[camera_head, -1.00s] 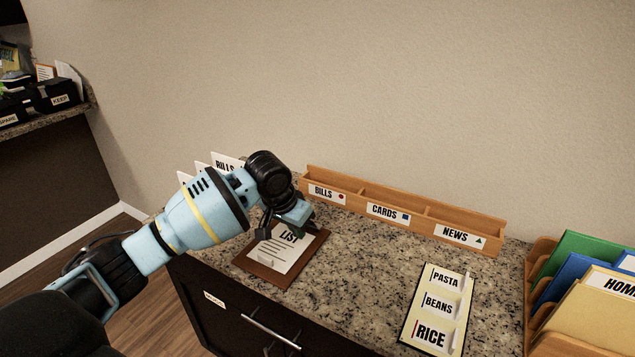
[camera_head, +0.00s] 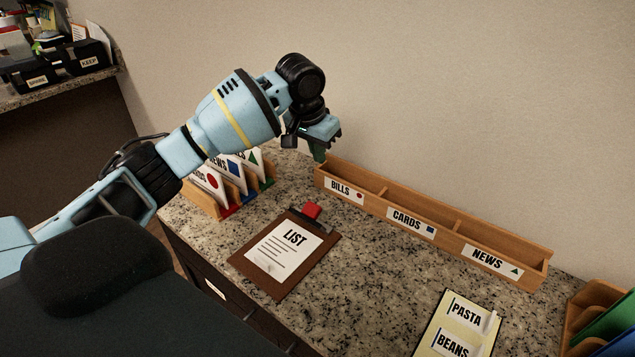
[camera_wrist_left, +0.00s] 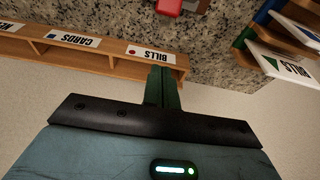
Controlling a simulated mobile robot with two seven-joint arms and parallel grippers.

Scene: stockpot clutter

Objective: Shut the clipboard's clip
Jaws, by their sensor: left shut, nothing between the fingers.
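The brown clipboard (camera_head: 242,266) lies on the speckled counter with a white LIST sheet (camera_head: 285,252) on it. Its clip (camera_head: 311,211), a red lever on a dark base, is at the board's far edge. I cannot tell for sure whether the clip is fully down. In the left wrist view the red clip (camera_wrist_left: 168,6) is cut off by the top edge. My left gripper (camera_head: 319,157) is shut and empty, raised above and beyond the clipboard, apart from the clip. Its closed fingers also show in the left wrist view (camera_wrist_left: 163,76). My right gripper is not in view.
A long wooden tray (camera_head: 372,207) labelled BILLS, CARDS and NEWS stands along the wall, close to the left gripper. A card rack (camera_head: 203,201) stands left of the clipboard. A PASTA and BEANS board (camera_head: 432,328) lies at the right front. Counter between is clear.

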